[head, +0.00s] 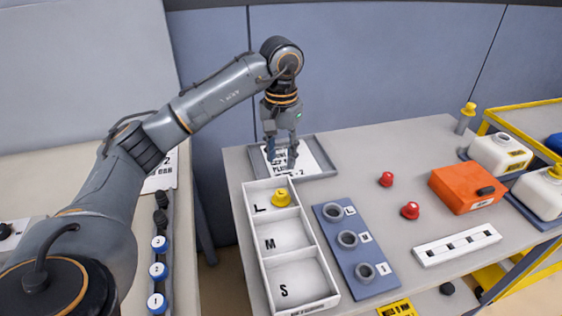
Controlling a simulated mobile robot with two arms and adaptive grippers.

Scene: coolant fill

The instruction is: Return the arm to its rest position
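My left arm reaches in from the left across the gap between two tables. Its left gripper (281,160) points down over a grey tray (325,155) with a printed white card at the back of the right table. Its two fingers are apart, with the card showing between them, and I see nothing held. I cannot tell whether the fingertips touch the card. My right gripper is not in view.
Close in front stands a white bin (255,245) marked L, M and S, with a yellow cap (281,197) in L. Nearby are a blue ring holder (372,288), red caps (410,210), an orange box (462,190) and white jugs (497,153). Numbered blue caps (158,270) line the left table.

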